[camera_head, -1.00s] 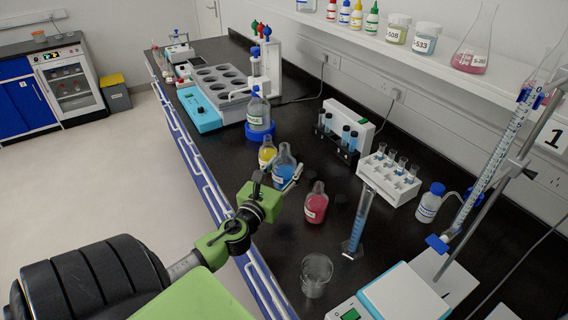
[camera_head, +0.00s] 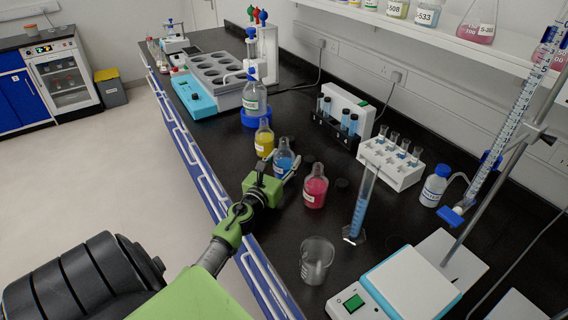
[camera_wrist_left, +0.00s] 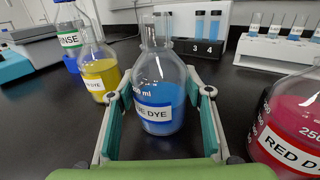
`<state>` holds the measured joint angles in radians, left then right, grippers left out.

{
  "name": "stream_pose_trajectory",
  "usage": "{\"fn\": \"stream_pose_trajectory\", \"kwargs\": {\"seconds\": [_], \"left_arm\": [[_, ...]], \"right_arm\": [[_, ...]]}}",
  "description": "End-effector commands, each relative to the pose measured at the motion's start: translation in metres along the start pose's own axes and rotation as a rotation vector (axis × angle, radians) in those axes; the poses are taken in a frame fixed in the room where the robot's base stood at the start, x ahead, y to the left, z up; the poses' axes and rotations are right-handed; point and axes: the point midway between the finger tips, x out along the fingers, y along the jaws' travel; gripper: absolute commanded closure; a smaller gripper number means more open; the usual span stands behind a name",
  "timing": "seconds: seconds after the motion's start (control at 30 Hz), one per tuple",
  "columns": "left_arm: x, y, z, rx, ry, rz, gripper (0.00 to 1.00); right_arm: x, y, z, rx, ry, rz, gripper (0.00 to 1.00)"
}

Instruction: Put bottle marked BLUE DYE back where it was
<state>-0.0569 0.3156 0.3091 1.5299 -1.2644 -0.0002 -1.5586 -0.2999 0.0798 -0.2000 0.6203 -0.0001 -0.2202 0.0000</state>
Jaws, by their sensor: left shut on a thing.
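The BLUE DYE bottle (camera_wrist_left: 160,92) is a clear bottle with blue liquid and a white label, upright in the left wrist view. It also shows in the head view (camera_head: 284,160), between the yellow and red bottles. My left gripper (camera_head: 284,172) is shut on it, with one finger on each side of its body; in the left wrist view the fingers (camera_wrist_left: 158,108) flank the bottle. The bottle appears to be at the black bench top, but I cannot tell whether its base touches. My right gripper is not in view.
The yellow dye bottle (camera_head: 264,138) stands just behind, and the RED DYE bottle (camera_head: 315,188) close to the right. A glass beaker (camera_head: 316,262), a cylinder with blue liquid (camera_head: 359,208) and a white tube rack (camera_head: 392,166) stand further right. The black bench (camera_head: 290,228) is bare before the red bottle.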

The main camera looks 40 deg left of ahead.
Motion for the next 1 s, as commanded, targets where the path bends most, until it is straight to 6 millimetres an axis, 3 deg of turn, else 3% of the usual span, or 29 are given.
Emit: {"fn": "stream_pose_trajectory", "kwargs": {"seconds": [0.3,0.33,0.4,0.83,1.0], "left_arm": [[0.000,0.000,-0.003,0.002,-0.003,-0.001,0.89],[0.000,0.000,-0.003,0.001,0.000,-0.001,0.49],[0.000,0.000,-0.003,0.001,0.001,-0.001,0.37],[0.000,0.000,0.004,0.000,0.000,0.000,0.37],[-0.025,0.000,-0.001,0.003,0.003,-0.002,0.37]], "right_arm": [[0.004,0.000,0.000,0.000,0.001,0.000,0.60],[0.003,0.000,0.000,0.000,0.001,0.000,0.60],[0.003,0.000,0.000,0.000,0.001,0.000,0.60],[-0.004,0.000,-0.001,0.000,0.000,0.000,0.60],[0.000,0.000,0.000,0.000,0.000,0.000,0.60]]}}
